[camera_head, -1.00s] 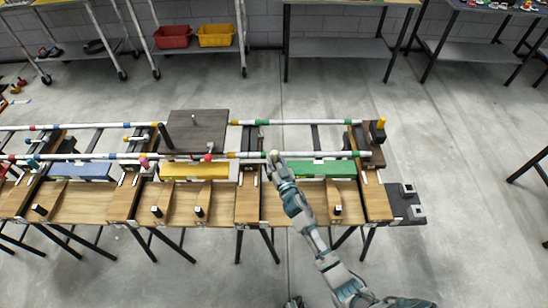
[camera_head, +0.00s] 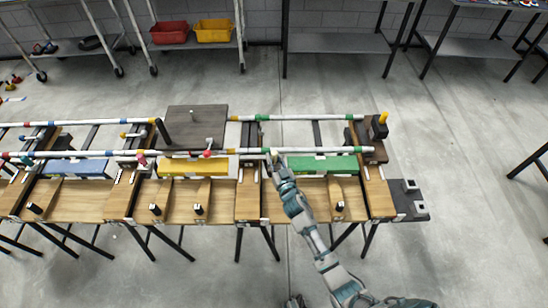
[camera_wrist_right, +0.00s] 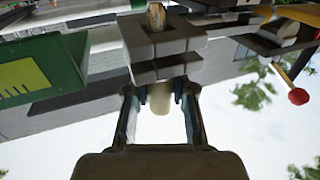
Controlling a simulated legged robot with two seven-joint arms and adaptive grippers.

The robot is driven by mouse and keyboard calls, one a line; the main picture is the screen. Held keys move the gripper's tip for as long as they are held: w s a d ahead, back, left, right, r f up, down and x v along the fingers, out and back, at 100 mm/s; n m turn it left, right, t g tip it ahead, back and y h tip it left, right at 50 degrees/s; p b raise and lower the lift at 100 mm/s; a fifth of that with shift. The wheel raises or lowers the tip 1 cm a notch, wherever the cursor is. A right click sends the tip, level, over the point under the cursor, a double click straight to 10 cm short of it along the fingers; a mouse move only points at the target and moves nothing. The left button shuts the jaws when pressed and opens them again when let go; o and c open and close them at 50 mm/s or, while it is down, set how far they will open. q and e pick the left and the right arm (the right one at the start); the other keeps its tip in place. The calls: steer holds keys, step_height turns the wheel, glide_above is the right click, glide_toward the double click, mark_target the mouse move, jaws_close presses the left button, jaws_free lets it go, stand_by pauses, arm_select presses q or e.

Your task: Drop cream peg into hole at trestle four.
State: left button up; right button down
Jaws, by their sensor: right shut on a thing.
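My right gripper (camera_head: 274,160) is at the front rail, where the yellow trestle section meets the green one. In the right wrist view its two fingers (camera_wrist_right: 160,105) are shut on the cream peg (camera_wrist_right: 160,98). The peg's pale rounded end shows between the fingers, against a grey block (camera_wrist_right: 165,48). A wooden tip shows at the block's far side; I cannot tell whether it belongs to the peg. The hole is hidden, so how far the peg is in it cannot be told. My left gripper is not in view.
A green panel (camera_head: 320,165) lies right of my gripper and a yellow panel (camera_head: 190,168) left of it. White banded rails run along the trestles. A red ball (camera_wrist_right: 298,96) shows in the wrist view.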

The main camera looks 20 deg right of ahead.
steer(key=shift+a, duration=0.15)
steer(key=c, duration=0.9)
jaws_free()
steer(key=shift+s+f, duration=0.1)
steer(key=s, duration=0.7)
steer(key=s+d, duration=0.1)
steer(key=s, duration=0.3)
steer(key=shift+s+f, duration=0.1)
steer(key=shift+s, duration=0.25)
steer(key=shift+s+a, duration=0.1)
